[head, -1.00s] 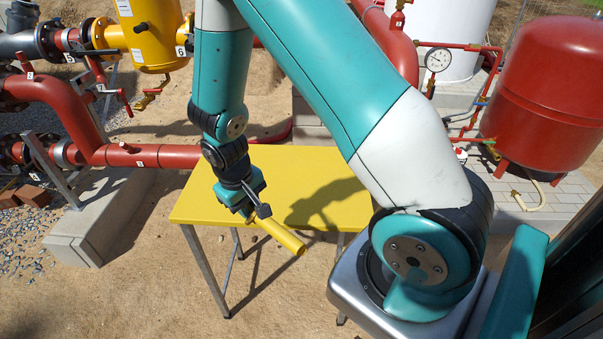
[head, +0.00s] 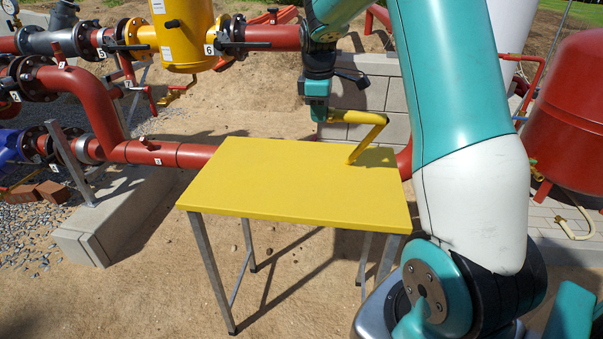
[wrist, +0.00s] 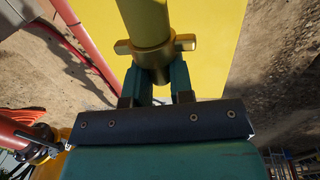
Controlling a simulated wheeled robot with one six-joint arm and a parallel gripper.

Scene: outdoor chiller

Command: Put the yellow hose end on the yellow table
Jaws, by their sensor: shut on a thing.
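The yellow hose end (head: 358,117) sticks out to the right from my gripper (head: 319,110) in the head view. It bends, and its lower part slants down over the yellow table (head: 270,190) near the far right corner. I cannot tell whether it touches the tabletop. In the wrist view, my gripper (wrist: 158,82) is shut on the yellow hose end (wrist: 146,18) at a darker collar with two side lugs. The yellow table (wrist: 212,65) lies behind it in that view. My gripper is above the table's far edge.
The tabletop is otherwise bare. Red pipes (head: 137,152) and a yellow vessel (head: 183,35) stand behind and left. A concrete block wall (head: 365,88) is behind the table. A red tank (head: 570,120) stands at the right. Sandy ground is open in front.

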